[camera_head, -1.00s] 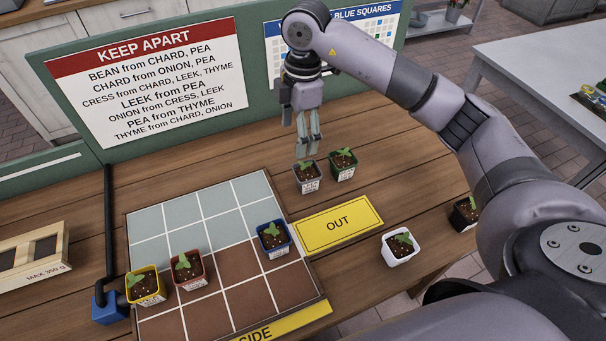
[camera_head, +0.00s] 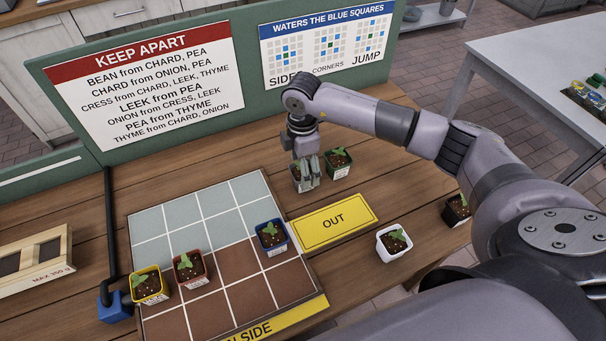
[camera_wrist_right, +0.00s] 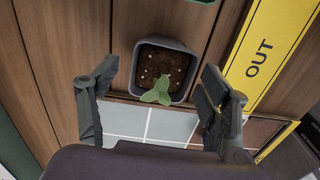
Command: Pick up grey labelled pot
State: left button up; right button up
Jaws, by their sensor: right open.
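The grey labelled pot (camera_head: 298,182) holds dark soil and a green seedling and stands upright on the wooden table, left of the green pot (camera_head: 338,162). My right gripper (camera_head: 309,168) is low over it, and its fingers partly hide the pot and its label. In the right wrist view the grey pot (camera_wrist_right: 165,68) shows from above, between the two spread fingers of the right gripper (camera_wrist_right: 158,85). Gaps show on both sides, so the fingers look apart from it. My left gripper is in neither view.
The yellow OUT sign (camera_head: 334,224) lies in front of the grey pot. A gridded board (camera_head: 205,216) carries blue (camera_head: 272,238), red (camera_head: 190,268) and yellow (camera_head: 149,285) pots. A white pot (camera_head: 393,243) and a black pot (camera_head: 457,210) stand right. A green sign panel rises behind.

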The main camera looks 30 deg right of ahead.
notch_tip(320, 180, down, 4)
jog(key=shift+s+f+p, duration=0.1)
jog(key=shift+p, duration=0.35)
jog(key=shift+c, duration=0.3)
grip_shut()
dwell(0.4)
